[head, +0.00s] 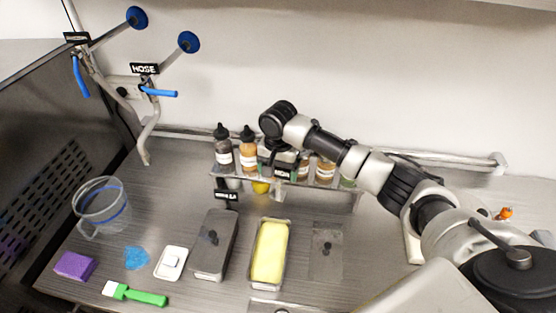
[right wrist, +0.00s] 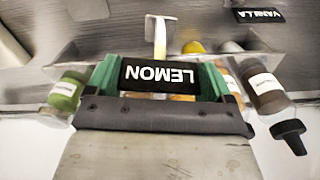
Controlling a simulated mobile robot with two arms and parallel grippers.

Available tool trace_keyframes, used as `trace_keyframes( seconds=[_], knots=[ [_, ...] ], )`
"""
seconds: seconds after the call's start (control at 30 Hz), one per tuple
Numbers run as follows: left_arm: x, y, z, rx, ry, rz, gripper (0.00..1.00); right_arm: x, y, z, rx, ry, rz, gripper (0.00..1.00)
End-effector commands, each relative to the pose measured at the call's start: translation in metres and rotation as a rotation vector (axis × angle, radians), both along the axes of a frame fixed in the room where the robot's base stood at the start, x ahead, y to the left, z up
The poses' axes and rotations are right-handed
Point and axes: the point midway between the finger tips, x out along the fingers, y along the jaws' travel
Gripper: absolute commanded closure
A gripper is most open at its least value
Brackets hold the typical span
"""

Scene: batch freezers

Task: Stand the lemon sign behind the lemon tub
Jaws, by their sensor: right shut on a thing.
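The lemon tub is the open steel tub of yellow content (head: 269,252) at the front middle of the counter in the head view. The black lemon sign (right wrist: 158,75) reads LEMON, upside down in the right wrist view. My right gripper (right wrist: 162,82) is shut on it, with a green finger at each side. In the head view this gripper (head: 284,158) is at the bottle shelf, behind the lemon tub and well apart from it. The sign (head: 285,173) shows small and dark there, partly hidden. My left gripper is not in view.
A shelf (head: 320,188) with several bottles stands along the wall, close around my right gripper. A vanilla sign (head: 226,195) stands behind a grey-lidded tub (head: 214,245). A clear lid (head: 326,252) lies right of the lemon tub. A jug (head: 101,208) stands left.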

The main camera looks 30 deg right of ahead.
Motion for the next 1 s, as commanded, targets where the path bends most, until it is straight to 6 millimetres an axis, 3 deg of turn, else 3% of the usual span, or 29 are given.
trace_keyframes(
  seconds=[0.3, 0.57, 0.87, 1.0],
  knots=[
    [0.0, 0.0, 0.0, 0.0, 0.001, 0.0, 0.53, -0.001, 0.0, -0.026, -0.001, 0.002, 0.0, 0.56],
    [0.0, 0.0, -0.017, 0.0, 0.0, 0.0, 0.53, -0.001, 0.0, -0.055, -0.001, 0.001, 0.001, 0.56],
    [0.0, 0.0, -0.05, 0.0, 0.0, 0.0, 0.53, -0.001, 0.0, -0.082, -0.001, -0.001, 0.001, 0.56],
    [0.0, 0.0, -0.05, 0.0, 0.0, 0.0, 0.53, -0.001, 0.0, -0.092, 0.0, 0.001, 0.0, 0.56]
  ],
)
